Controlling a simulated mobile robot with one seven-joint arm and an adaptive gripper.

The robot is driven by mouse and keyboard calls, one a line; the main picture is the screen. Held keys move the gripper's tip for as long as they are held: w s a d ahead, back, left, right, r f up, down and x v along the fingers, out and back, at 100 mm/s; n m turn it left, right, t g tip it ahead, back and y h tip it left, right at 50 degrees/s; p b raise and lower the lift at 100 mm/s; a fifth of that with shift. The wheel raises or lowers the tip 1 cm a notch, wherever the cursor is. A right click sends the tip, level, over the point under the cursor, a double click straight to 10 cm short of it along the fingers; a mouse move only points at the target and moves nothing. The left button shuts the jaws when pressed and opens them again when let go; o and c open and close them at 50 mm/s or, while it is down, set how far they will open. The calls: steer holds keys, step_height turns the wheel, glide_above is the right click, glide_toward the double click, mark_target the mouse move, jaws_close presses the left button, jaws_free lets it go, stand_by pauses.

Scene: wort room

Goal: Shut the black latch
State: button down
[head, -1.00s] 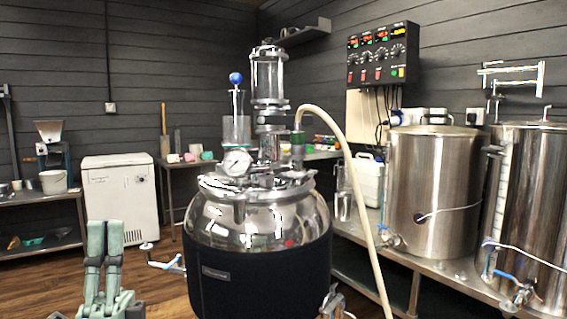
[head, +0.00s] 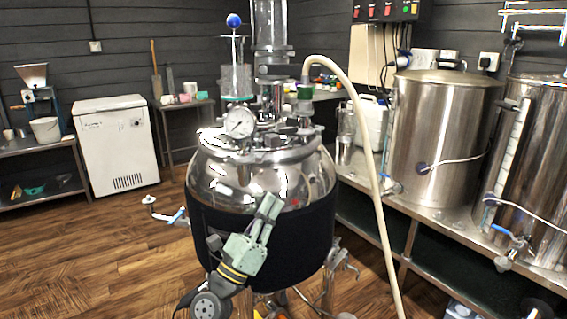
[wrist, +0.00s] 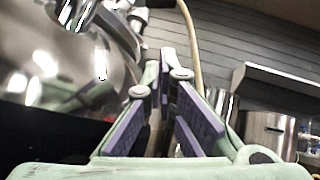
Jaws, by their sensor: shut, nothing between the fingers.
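I cannot make out a black latch for certain in either view. A shiny steel vessel (head: 215,178) with a black jacket (head: 310,235) stands in the middle of the head view, its lid crowded with fittings and a round gauge (head: 240,122). My gripper (head: 271,204) is in front of the vessel's right half, pointing up and slightly right, with its fingers together and empty. In the wrist view my gripper (wrist: 162,66) shows green fingers with purple pads, and the vessel's shiny side (wrist: 35,55) is at the left. Whether the fingers touch the vessel cannot be told.
A pale hose (head: 372,165) hangs down to the right of the vessel. Steel tanks (head: 440,140) stand on a bench at the right. A white chest (head: 115,150) and a side table (head: 185,105) are behind at the left. The wooden floor (head: 90,245) at left is clear.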

mark_target(283, 128)
steer(key=a+r+p+x, duration=0.2)
steer(key=p+x, duration=0.2)
steer(key=x, duration=0.8)
steer(key=shift+s+d+r+p, duration=0.15)
steer(key=shift+s+r+p, duration=0.05)
steer(key=shift+p, duration=0.15)
steer(key=shift+r+p, duration=0.2)
steer(key=shift+p, duration=0.1)
steer(key=shift+s+r+n+t+y+p, duration=0.15)
steer(key=shift+n+t+y+p, duration=0.35)
steer(key=shift+n, duration=0.3)
